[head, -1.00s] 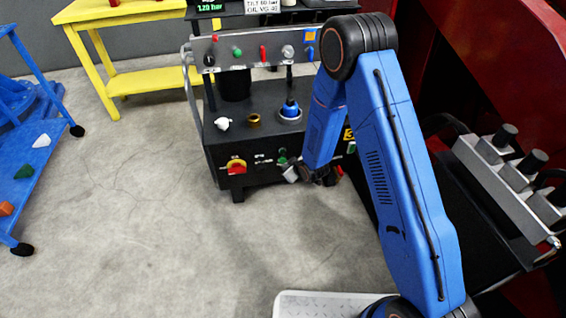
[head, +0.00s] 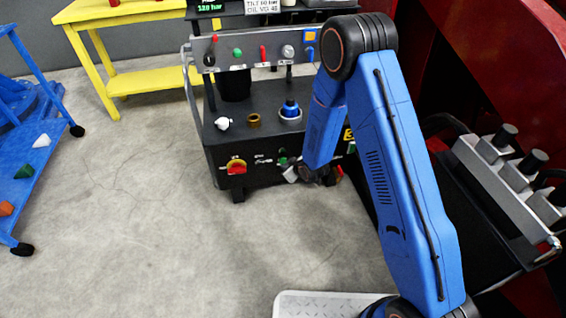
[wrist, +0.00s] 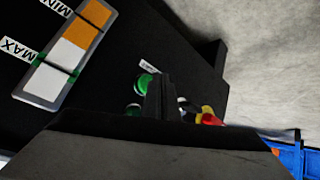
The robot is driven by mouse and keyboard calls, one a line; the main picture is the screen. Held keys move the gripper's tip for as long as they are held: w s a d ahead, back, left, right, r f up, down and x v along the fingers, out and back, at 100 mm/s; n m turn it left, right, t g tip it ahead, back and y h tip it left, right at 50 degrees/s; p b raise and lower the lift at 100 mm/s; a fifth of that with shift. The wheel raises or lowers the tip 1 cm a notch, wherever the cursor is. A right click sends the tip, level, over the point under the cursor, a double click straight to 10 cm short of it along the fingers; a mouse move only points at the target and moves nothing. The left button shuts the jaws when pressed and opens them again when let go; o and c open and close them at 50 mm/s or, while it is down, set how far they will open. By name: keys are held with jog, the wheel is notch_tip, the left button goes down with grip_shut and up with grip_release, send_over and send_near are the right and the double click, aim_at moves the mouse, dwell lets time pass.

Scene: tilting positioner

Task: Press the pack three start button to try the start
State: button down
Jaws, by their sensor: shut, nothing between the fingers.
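The pack is a black box (head: 262,182) with a yellow number label at its right, partly behind my arm. My gripper (wrist: 160,92) is shut and empty, close to the front face. I cannot tell whether the fingertips touch the button. In the head view my gripper (head: 306,174) is small and dark.
A MIN/MAX level gauge (wrist: 66,52) is at upper left there. A grey valve block (head: 505,178) stands right.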

jog(key=shift+w, duration=0.2)
jog(key=shift+w+a, duration=0.1)
jog(key=shift+w, duration=0.1)
jog(key=shift+w+a, duration=0.1)
jog(key=shift+w, duration=0.35)
dwell(0.8)
jog(key=shift+s, duration=0.2)
jog(key=shift+s+d, duration=0.2)
jog(key=shift+s, duration=0.45)
jog(key=shift+s, duration=0.1)
jog(key=shift+s+d, duration=0.25)
jog(key=shift+s, duration=0.55)
jog(key=shift+s+d, duration=0.2)
jog(key=shift+s, duration=0.55)
jog(key=shift+s+d, duration=0.25)
jog(key=shift+s, duration=0.55)
